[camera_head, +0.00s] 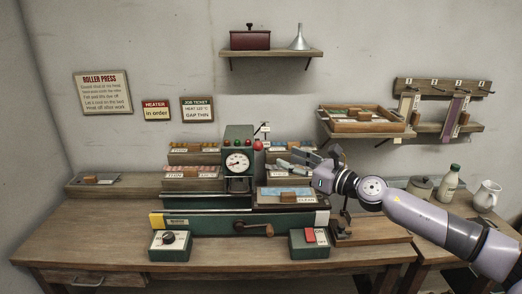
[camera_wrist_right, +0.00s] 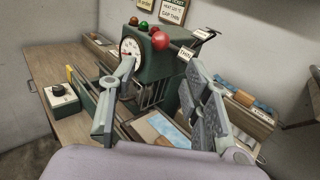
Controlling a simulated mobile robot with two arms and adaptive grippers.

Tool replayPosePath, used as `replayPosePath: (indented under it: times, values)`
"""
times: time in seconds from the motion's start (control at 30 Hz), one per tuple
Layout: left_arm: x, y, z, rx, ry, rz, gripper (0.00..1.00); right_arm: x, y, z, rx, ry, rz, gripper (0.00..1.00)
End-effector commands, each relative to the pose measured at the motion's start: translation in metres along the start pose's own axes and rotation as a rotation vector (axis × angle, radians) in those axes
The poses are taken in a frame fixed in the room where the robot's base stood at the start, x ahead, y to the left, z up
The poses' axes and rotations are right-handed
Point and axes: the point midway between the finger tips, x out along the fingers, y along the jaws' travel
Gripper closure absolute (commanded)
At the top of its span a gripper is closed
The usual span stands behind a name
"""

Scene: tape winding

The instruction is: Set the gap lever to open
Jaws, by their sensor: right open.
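The gap lever's red ball knob (camera_head: 258,146) is at the right side of the green press head (camera_head: 238,160). In the right wrist view the large red knob (camera_wrist_right: 160,41) is beyond and between my fingertips, with a small plate reading THIN (camera_wrist_right: 185,54) beside it. A second small plate (camera_wrist_right: 205,34) stands behind; its text is unreadable. My right gripper (camera_head: 308,160) is right of the press head, apart from the knob. In its wrist view the gripper (camera_wrist_right: 162,68) is open and empty. My left gripper is not in view.
A round dial (camera_head: 237,162) is on the press head. A blue pad (camera_head: 290,192) lies below my right gripper. Trays of strips (camera_head: 193,172) stand left of the head. Control boxes (camera_head: 170,245) stand in front. A wall shelf (camera_head: 270,53) hangs above.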

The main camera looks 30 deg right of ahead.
Motion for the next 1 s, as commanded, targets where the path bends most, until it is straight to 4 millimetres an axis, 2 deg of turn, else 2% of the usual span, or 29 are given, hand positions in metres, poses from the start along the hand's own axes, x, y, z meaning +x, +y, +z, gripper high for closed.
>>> replayPosePath:
  times: [0.37,0.57,1.0]
  values:
    - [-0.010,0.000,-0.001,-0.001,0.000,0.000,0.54,0.029,0.000,0.004,0.000,-0.004,0.000,0.56]
    - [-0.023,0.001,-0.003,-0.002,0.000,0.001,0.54,0.046,-0.002,0.005,0.004,-0.006,-0.004,0.56]
    - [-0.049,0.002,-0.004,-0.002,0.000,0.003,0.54,0.099,-0.001,0.003,0.005,-0.004,-0.002,0.56]
